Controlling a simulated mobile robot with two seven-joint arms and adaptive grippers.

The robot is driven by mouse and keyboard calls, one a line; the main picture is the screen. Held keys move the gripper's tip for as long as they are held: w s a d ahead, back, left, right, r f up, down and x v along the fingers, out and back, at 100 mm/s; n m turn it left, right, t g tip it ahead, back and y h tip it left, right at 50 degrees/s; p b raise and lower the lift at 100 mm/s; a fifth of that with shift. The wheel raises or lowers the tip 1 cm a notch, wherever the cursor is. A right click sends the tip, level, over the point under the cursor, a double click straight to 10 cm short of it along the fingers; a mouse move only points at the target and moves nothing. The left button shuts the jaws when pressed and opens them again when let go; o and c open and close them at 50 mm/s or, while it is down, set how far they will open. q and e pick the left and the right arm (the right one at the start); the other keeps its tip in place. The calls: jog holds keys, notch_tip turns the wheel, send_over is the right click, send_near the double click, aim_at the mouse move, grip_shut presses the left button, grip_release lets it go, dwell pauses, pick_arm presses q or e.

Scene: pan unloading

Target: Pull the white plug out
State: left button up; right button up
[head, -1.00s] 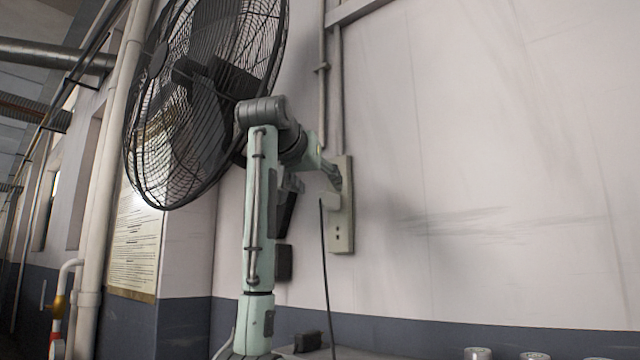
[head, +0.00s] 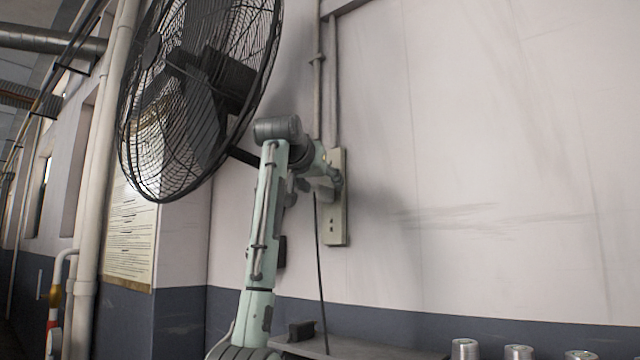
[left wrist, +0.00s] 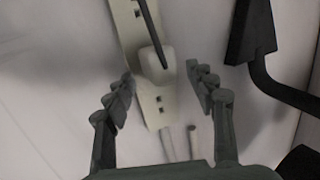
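The white plug (left wrist: 157,66) sits in the pale outlet panel on the wall, with a dark cord (left wrist: 149,22) coming off it. In the head view the plug is mostly hidden by my left gripper (head: 333,182), and the cord (head: 320,270) hangs below. The outlet panel (head: 337,228) shows its lower sockets. In the left wrist view my left gripper (left wrist: 163,88) is open, with one finger on each side of the plug and visible gaps between. I cannot tell how far the fingertips are from the wall. My right gripper is not in view.
A large black fan (head: 200,90) stands at the left, close to my arm. Conduits (head: 325,80) run up the wall above the panel. Several metal cans (head: 465,349) stand at the lower right. The wall right of the panel is clear.

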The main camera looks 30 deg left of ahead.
pick_arm(q)
grip_shut()
dwell(0.6)
jog(key=shift+r, duration=0.1)
